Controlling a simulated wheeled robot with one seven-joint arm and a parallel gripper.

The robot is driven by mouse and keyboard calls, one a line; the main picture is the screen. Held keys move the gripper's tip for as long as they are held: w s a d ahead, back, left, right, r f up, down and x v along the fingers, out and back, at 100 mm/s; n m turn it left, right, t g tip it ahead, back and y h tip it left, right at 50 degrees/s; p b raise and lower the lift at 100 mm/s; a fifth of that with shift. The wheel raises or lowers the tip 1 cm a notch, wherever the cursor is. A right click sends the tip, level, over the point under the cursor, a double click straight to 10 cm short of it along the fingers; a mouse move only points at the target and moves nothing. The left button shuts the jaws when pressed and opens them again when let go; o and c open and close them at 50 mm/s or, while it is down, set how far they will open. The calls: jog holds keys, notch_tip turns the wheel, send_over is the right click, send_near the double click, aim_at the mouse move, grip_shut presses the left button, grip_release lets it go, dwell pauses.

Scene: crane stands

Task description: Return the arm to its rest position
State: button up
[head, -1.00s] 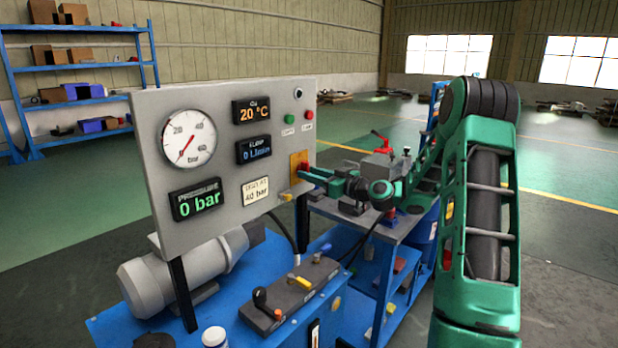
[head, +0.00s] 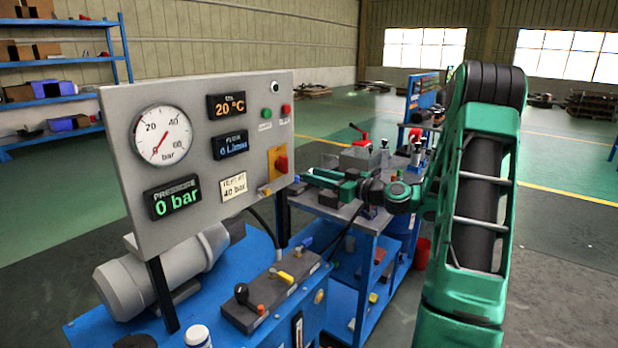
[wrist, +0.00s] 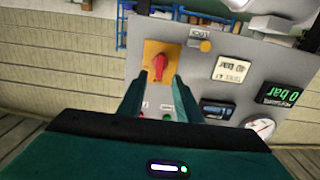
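My gripper (head: 311,178) is open and empty, with its green fingers pointing left at the panel. It stands a short way off the grey control panel (head: 218,185), with a gap to the red rotary knob (head: 282,163) on its yellow plate. In the wrist view the two fingers (wrist: 159,77) are apart, and the red knob (wrist: 159,65) shows between and beyond their tips, with nothing held. My green arm reaches forward along the right of the head view, bent at the elbow. The panel reads 0 bar, 20 °C and zero flow.
A workbench (head: 340,212) with a vice and tools lies below and behind my gripper. The blue power unit (head: 240,262) has a lever block (head: 275,297) and a grey motor (head: 150,272). A blue shelf (head: 65,62) stands back left. Open floor lies right of my arm.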

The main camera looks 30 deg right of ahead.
dwell(0.4)
jog(key=s+a+f+g+h, duration=0.2)
jog(key=s+a+f+g, duration=0.65)
jog(key=s+a, duration=0.2)
jog(key=s+m+g+h, duration=0.1)
jog(key=s+m+g, duration=0.1)
jog(key=s, duration=0.8)
jog(key=s+d+r+m+g+h, duration=0.1)
jog(key=s+m, duration=0.4)
jog(key=s, duration=0.6)
jog(key=s+d+m+g+h, duration=0.1)
jog(key=s+m+g, duration=0.3)
jog(key=s, duration=0.6)
jog(key=shift+s+d+r+g+h, duration=0.15)
jog(key=shift+s+d+g+h, duration=0.15)
jog(key=shift+g+h, duration=0.4)
